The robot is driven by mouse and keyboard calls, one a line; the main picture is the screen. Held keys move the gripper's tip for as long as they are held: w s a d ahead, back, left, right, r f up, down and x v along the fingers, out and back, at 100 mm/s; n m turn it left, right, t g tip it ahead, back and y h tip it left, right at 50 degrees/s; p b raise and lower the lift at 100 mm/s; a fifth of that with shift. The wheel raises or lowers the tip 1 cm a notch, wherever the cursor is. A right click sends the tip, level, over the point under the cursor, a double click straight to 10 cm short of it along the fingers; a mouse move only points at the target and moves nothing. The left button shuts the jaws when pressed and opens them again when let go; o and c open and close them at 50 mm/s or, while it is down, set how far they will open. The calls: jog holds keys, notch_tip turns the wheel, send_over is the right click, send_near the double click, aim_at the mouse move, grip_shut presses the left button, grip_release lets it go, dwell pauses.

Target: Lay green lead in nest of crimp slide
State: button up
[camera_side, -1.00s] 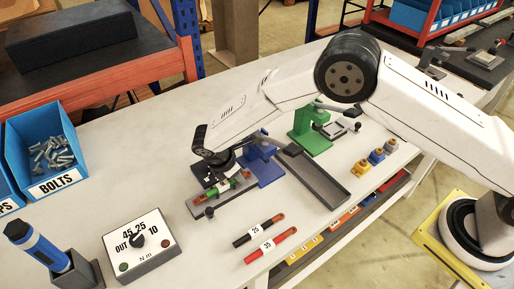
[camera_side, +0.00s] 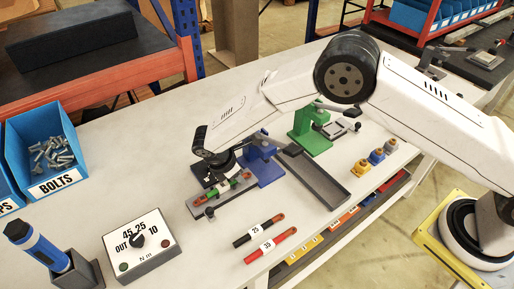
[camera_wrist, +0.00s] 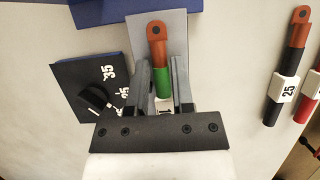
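The green lead (camera_wrist: 163,82), with a copper lug and a white label, lies between the two fingers of my gripper (camera_wrist: 163,75) in the wrist view. The fingers flank it closely on both sides and look shut on it. The lead's lug end points away from my gripper, over a grey plate. In the side view the green lead (camera_side: 238,183) is at the grey crimp slide (camera_side: 208,212), lying along its length, with my gripper (camera_side: 218,172) above it. Whether it rests fully in the nest cannot be told, as my gripper hides part of it.
A black lead (camera_side: 258,232) and a red lead (camera_side: 270,245) lie in front of the slide. A blue press (camera_side: 264,158) stands behind it, a grey tray (camera_side: 318,180) and a green press (camera_side: 308,132) to its right. A torque setting box (camera_side: 140,245) stands front left.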

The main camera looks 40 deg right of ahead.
jog(key=o, duration=0.4)
jog(key=shift+r, duration=0.1)
jog(key=shift+v, duration=3.8)
